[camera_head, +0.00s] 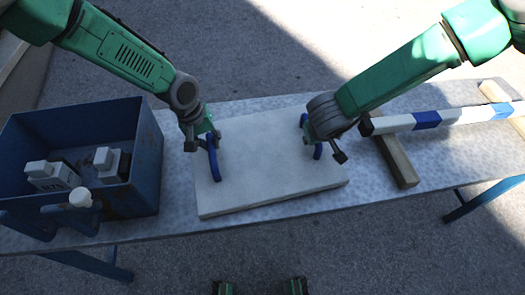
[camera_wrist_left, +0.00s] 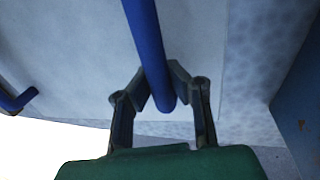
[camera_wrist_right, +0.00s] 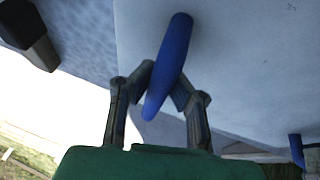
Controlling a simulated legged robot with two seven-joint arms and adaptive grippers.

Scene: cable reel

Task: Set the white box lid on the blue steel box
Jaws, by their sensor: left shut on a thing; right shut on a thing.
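The white box lid (camera_head: 265,175) is a flat slab with two blue handles, in the middle of the table in the head view. I cannot tell whether it rests on the table or is slightly raised. My left gripper (camera_head: 213,143) is shut on the left blue handle (camera_wrist_left: 146,40). My right gripper (camera_head: 318,146) is shut on the right blue handle (camera_wrist_right: 172,60). The blue steel box (camera_head: 145,150) stands open at the left end of the table, just left of the lid. Several white and grey devices (camera_head: 52,175) sit inside it.
The table (camera_head: 245,228) is a long, narrow grey top on blue legs. Right of the lid, a blue and white striped bar (camera_head: 427,119) lies across wooden blocks (camera_head: 398,163). The near edge of the table lies just below the lid.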

